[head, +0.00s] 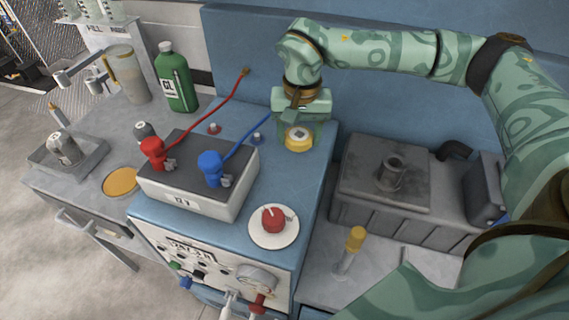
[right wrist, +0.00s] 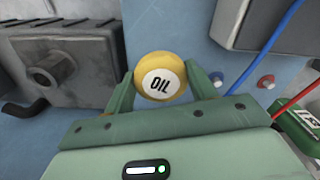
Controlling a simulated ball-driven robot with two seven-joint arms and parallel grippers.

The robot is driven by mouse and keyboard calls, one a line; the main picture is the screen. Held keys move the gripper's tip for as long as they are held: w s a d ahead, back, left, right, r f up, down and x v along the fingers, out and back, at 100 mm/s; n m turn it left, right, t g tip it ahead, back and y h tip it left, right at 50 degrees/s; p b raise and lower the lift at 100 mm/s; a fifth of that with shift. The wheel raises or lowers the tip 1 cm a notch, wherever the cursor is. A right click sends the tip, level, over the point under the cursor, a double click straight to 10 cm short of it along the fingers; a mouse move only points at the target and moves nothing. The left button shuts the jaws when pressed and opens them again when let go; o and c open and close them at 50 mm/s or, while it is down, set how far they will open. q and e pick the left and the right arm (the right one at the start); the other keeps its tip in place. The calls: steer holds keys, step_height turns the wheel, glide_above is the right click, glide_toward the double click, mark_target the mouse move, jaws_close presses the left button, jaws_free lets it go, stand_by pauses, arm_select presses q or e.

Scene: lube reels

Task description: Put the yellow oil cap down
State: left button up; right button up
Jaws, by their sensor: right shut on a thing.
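The yellow oil cap (head: 298,139) is round with a white top. I cannot tell whether the cap touches the surface. The grey engine block (head: 386,172) with an upright round filler neck (head: 391,172) is to the right of the gripper. My left gripper is not in view.
A battery (head: 195,192) with red and blue clamps stands left of the cap. A white dish (head: 274,237) with a red object is in front. A green bottle (head: 175,80) stands at the back left. Blue bench surface around the cap is clear.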

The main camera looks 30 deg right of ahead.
mark_target(296, 169)
steer(key=f, duration=0.3)
steer(key=shift+w+f+b, duration=0.2)
steer(key=shift+f+b, duration=0.2)
steer(key=shift+a+f, duration=0.1)
steer(key=shift+f, duration=0.2)
step_height(296, 169, down, 3)
steer(key=shift+s+f+b, duration=0.15)
steer(key=shift+f+b, duration=0.05)
steer(key=shift+b, duration=0.45)
steer(key=o, duration=1)
steer(key=shift+f, duration=0.1)
